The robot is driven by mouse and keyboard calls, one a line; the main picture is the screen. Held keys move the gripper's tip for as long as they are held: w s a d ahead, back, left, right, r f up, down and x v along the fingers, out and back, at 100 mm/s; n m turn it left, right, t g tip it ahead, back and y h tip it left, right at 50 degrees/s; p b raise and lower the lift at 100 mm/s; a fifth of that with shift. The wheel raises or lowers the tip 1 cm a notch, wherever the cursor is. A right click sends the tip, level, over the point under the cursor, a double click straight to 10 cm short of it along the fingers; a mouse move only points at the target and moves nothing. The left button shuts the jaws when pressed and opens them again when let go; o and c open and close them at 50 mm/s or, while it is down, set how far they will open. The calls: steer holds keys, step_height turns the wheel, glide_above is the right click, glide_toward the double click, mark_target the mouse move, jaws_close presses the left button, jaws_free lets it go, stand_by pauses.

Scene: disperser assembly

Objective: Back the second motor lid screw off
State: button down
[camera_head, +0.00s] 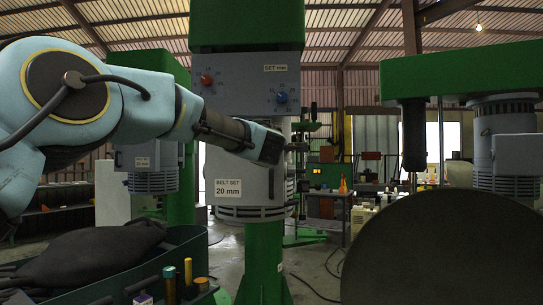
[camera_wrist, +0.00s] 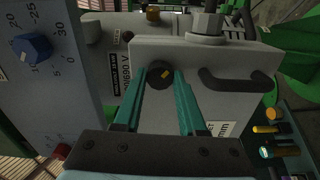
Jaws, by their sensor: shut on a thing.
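The screw's shank is hidden. In the head view my gripper (camera_head: 289,147) reaches from the left to the right side of the grey motor housing (camera_head: 250,178), under the control box (camera_head: 245,85). The screw is too small to make out there.
In the wrist view a black bent handle (camera_wrist: 236,80) and a hex nut (camera_wrist: 207,24) are close to the fingers. A blue dial knob (camera_wrist: 33,47) is at left. A dark tray (camera_head: 120,275) with tools stands at lower left in the head view; a large dark disc (camera_head: 445,250) is at right.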

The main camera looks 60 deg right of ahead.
steer(key=shift+n, duration=0.4)
steer(key=shift+c, duration=2.4)
jaws_free()
steer(key=b+v, duration=0.4)
steer(key=v, duration=0.6)
steer(key=shift+a+b, duration=0.35)
steer(key=shift+s, duration=0.15)
